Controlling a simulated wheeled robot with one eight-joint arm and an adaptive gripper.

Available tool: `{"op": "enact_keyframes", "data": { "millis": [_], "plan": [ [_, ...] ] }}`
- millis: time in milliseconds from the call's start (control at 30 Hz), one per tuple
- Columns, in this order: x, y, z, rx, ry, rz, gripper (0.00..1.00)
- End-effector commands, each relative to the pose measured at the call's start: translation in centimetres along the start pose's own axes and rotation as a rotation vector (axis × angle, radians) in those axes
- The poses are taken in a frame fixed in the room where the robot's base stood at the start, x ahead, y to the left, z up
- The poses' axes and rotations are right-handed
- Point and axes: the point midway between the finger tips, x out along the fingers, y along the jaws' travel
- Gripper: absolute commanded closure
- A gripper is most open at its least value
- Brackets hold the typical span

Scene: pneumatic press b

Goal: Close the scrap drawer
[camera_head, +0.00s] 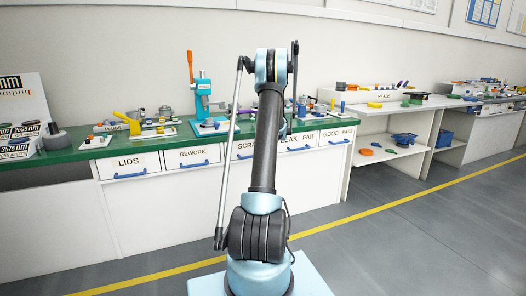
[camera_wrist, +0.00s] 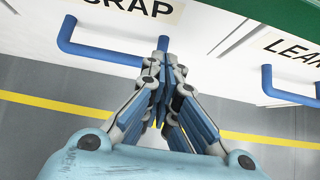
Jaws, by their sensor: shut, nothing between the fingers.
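The scrap drawer (camera_head: 247,144) is in the green-topped bench in the head view, with its label partly hidden behind my arm. In the wrist view its white front (camera_wrist: 205,25) fills the upper middle, with the label cut off at the top edge. Its blue bar handle (camera_wrist: 95,52) runs from the left toward my gripper. My gripper (camera_wrist: 163,45) is shut and empty, its fingertips at the handle's right end. I cannot tell whether they touch it. The head view does not show the gripper clearly. How far out the drawer stands is hard to tell.
The leak fail drawer (camera_head: 297,140) is to the right, and its blue handle (camera_wrist: 290,90) shows in the wrist view. Rework (camera_head: 193,157) and lids (camera_head: 130,165) drawers are to the left. A teal press (camera_head: 203,95) stands on the bench. Grey floor (camera_head: 400,235) in front is clear.

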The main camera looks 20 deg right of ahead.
Motion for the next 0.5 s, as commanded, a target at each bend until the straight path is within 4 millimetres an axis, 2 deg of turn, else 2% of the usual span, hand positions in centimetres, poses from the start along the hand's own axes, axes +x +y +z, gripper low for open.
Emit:
{"op": "enact_keyframes", "data": {
  "millis": [300, 500],
  "plan": [
    [-4.8, 0.0, 0.0, 0.001, 0.0, 0.0, 1.0],
    [-6.5, 0.0, 0.0, 0.0, 0.001, 0.0, 1.0]
  ]
}}
